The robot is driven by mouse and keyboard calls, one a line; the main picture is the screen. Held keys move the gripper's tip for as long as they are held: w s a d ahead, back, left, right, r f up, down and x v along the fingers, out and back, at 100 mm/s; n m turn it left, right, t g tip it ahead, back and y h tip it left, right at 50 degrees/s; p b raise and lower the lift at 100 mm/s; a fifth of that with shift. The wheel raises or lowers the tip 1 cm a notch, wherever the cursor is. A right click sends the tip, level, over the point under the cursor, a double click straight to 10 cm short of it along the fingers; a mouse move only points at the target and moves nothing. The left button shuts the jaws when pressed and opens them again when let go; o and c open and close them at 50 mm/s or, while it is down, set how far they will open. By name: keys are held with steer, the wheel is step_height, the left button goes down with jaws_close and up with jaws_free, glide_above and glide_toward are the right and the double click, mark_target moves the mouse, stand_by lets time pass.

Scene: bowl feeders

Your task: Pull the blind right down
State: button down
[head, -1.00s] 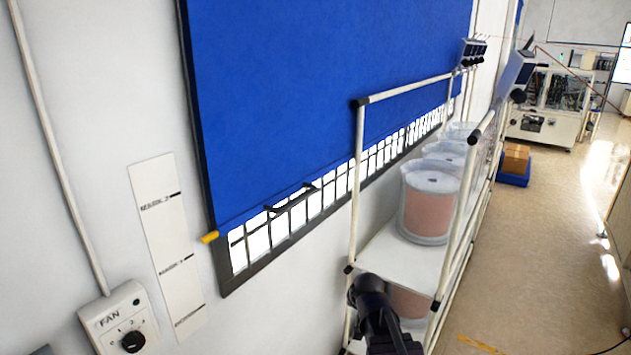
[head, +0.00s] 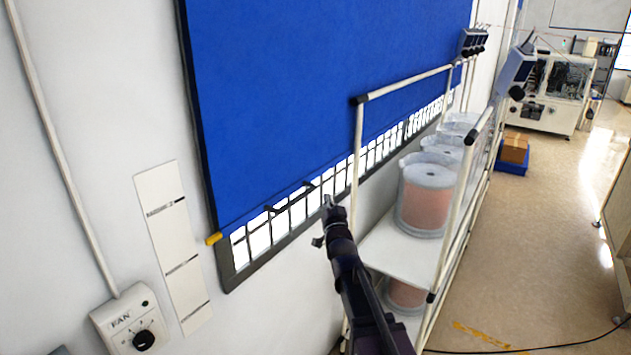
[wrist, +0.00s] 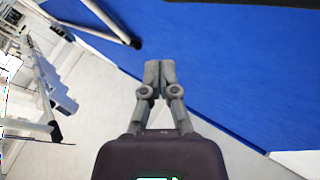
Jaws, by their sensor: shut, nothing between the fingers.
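The blue blind (head: 310,90) hangs over most of the window in the head view. Its bottom edge is above the window's lower frame, and a strip of barred window (head: 290,215) shows below it. A dark handle (head: 290,196) sits at the blind's bottom edge. A yellow tab (head: 213,239) is at the lower left corner. My gripper (head: 328,203) is right of the handle, in front of the window strip, and looks apart from it. In the wrist view my gripper (wrist: 159,65) is shut and empty, with the blue blind (wrist: 230,70) beyond it to the right.
A white tube-frame rack (head: 405,260) with clear bowls (head: 428,195) stands just right of my arm. A FAN dial box (head: 130,322) and a marked white strip (head: 172,245) are on the left wall. Open floor (head: 550,250) lies at the right.

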steer(key=shift+a+r+t, duration=0.1)
steer(key=shift+r+t, duration=0.2)
steer(key=shift+r, duration=0.35)
steer(key=p+x, duration=0.3)
steer(key=x, duration=0.8)
steer(key=shift+s+a+f+b, duration=0.25)
steer(key=shift+f+b, duration=0.35)
steer(key=shift+f, duration=0.05)
steer(key=shift+s+a+f+b, duration=0.2)
steer(key=shift+a+f+b, duration=0.1)
steer(key=shift+f+b, duration=0.35)
steer(key=shift+s+a+f+b, duration=0.25)
steer(key=shift+f+b, duration=0.3)
steer(key=shift+f, duration=0.05)
steer(key=shift+f, duration=0.15)
